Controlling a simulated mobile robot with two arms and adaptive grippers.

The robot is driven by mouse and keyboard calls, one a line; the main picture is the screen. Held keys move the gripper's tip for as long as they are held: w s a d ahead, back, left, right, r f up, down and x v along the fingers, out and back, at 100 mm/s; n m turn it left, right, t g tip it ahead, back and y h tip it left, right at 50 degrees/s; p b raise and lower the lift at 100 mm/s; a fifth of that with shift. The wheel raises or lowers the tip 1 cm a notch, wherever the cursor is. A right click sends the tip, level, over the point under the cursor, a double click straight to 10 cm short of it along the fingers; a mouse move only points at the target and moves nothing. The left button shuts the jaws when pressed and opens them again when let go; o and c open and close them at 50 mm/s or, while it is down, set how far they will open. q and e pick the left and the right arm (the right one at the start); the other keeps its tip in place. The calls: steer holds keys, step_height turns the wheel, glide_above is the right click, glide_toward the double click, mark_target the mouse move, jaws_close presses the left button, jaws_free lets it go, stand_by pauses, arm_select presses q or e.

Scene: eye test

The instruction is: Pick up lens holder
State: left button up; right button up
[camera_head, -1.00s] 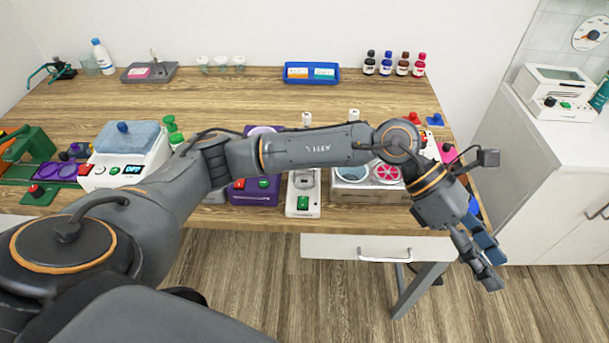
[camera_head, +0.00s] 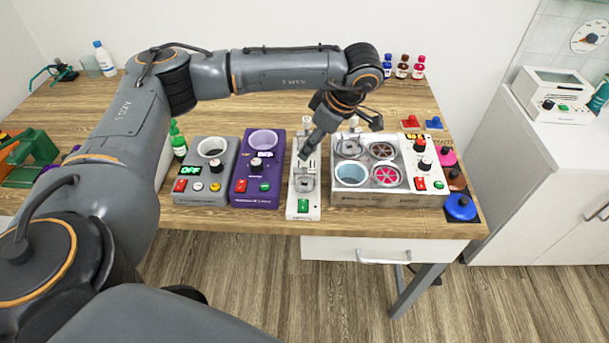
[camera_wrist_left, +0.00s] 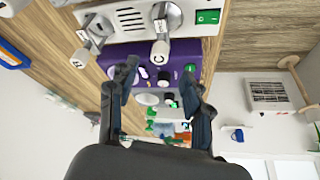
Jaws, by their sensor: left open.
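A white narrow device (camera_head: 303,209) with a green switch stands at the table's front, between a purple unit and a white panel with round wells. Metal, clamp-like pieces with white knobs sit on it; one shows in the left wrist view (camera_wrist_left: 163,25). I cannot tell for sure which piece is the lens holder. My left gripper (camera_head: 306,150) reaches down above the far part of this device. In the left wrist view the fingers of my left gripper (camera_wrist_left: 157,92) are apart, with nothing between them. Contact with the device cannot be seen. My right gripper is not in view.
The purple unit (camera_head: 255,188) and a grey unit (camera_head: 202,187) stand to the left. The well panel (camera_head: 375,200) stands close on the right, with a blue round piece (camera_head: 460,207) beyond it. Dropper bottles (camera_head: 403,66) stand at the back. My arm crosses the table's middle.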

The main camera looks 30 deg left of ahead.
mark_target(305, 172)
arm_select(q)
steer(key=shift+x, duration=0.85)
steer(key=p+x, duration=0.3)
steer(key=x, duration=0.1)
steer(key=shift+f, duration=0.45)
steer(key=shift+a+f, duration=0.1)
steer(key=shift+f, duration=0.25)
jaws_close()
